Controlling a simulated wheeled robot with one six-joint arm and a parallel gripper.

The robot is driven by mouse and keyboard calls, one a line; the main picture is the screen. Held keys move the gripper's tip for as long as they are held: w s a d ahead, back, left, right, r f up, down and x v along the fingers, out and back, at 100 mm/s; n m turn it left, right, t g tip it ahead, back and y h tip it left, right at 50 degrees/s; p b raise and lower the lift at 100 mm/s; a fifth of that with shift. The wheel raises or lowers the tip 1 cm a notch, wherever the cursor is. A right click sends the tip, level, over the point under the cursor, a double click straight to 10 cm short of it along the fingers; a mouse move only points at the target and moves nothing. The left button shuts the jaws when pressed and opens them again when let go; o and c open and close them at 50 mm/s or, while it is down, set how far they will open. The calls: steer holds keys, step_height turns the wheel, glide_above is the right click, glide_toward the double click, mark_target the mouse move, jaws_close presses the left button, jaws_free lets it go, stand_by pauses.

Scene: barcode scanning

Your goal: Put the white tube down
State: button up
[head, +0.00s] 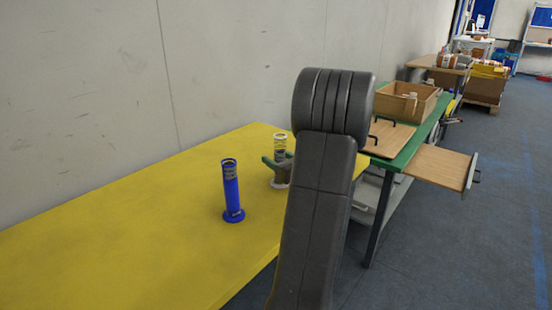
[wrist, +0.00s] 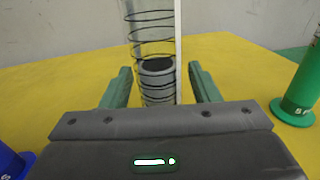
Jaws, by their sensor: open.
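The white tube (head: 280,142) stands upright on the yellow table, with its pale round base on the tabletop. It is see-through with dark rings, and a dark-topped grey core shows inside it in the wrist view (wrist: 157,70). My gripper (head: 274,162) is around the tube at mid-height, and its green fingers hide part of it. In the wrist view my gripper (wrist: 160,70) is open, with one finger on each side of the tube and a gap to the left one. The tube's base is hidden there.
A blue tube (head: 232,192) stands upright at left on the yellow table (head: 120,230). A green tube (wrist: 302,85) stands at right in the wrist view. A green-edged bench with a wooden box (head: 408,103) lies beyond. The table's left part is clear.

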steer(key=v, duration=1.1)
steer(key=shift+s, duration=0.1)
steer(key=shift+d, duration=0.1)
stand_by(0.6)
